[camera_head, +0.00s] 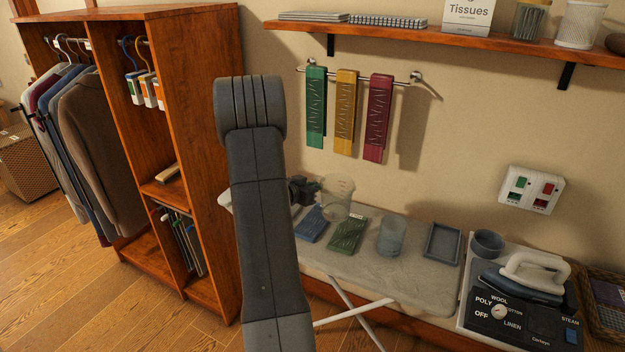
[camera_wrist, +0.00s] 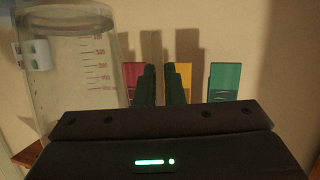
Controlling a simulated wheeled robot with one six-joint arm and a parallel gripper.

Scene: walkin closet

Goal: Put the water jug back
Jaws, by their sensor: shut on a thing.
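The water jug (camera_head: 338,194) is clear with measuring marks and looks upright above the ironing board in the head view. It fills the left side of the wrist view (camera_wrist: 80,70). My gripper (camera_head: 304,190) is at the jug's left side in the head view. In the wrist view my gripper's two dark fingers (camera_wrist: 161,85) stand close together beside the jug. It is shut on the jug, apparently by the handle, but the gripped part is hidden.
An iron (camera_head: 530,275) stands right. Hanging strips (camera_head: 346,112) and a shelf (camera_head: 440,30) are behind. A wardrobe (camera_head: 200,150) stands left.

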